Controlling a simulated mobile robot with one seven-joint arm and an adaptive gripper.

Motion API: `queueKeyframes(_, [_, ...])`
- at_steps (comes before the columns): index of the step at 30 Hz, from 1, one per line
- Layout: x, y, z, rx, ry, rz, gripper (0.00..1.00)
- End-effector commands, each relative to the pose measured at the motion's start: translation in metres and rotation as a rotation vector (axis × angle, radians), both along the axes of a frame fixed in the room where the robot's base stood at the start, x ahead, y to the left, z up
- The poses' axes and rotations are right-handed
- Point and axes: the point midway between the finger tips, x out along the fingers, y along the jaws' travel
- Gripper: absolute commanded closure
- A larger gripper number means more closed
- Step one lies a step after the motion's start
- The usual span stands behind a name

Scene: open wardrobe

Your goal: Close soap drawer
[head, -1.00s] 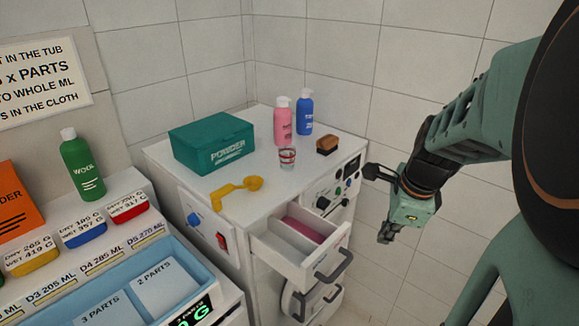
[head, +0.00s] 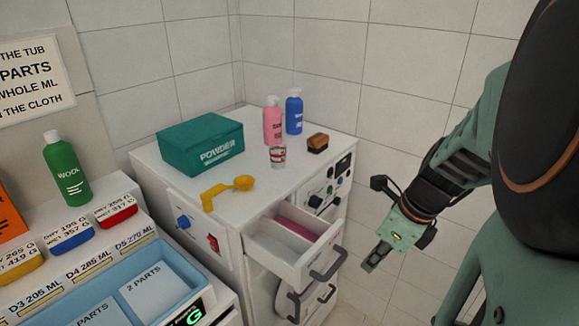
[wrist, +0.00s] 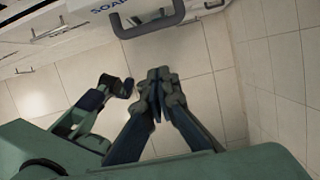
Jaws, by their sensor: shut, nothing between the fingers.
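The soap drawer (head: 283,257) is pulled out from the front of the white machine (head: 150,172). It has a white inside with a pink area in one compartment and a dark grey handle (head: 328,264) on its front. In the wrist view the drawer front with the letters "SOA" (wrist: 108,5) and its handle (wrist: 148,24) show at the top edge. My gripper (head: 370,265) is shut and empty, to the right of the drawer handle and apart from it. In the wrist view my gripper's fingers (wrist: 157,85) are together, below the handle in the picture.
On the machine top stand a green powder box (head: 200,144), a yellow scoop (head: 225,190), pink (head: 272,124) and blue (head: 294,112) bottles, a small cup (head: 277,156) and a brush (head: 318,143). More dark handles (head: 300,305) are below the drawer. Tiled wall stands at right.

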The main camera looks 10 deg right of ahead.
Motion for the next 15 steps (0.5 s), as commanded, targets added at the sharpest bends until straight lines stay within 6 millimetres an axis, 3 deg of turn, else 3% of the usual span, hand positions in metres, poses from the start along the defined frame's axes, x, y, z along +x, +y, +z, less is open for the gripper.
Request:
queueKeyframes(1, [0.002,0.001,-0.012,0.000,0.000,0.001,1.00])
queueKeyframes(9, [0.009,0.006,-0.041,-0.001,-0.001,0.001,1.00])
queueKeyframes(15, [0.028,0.021,-0.048,-0.001,-0.001,0.006,1.00])
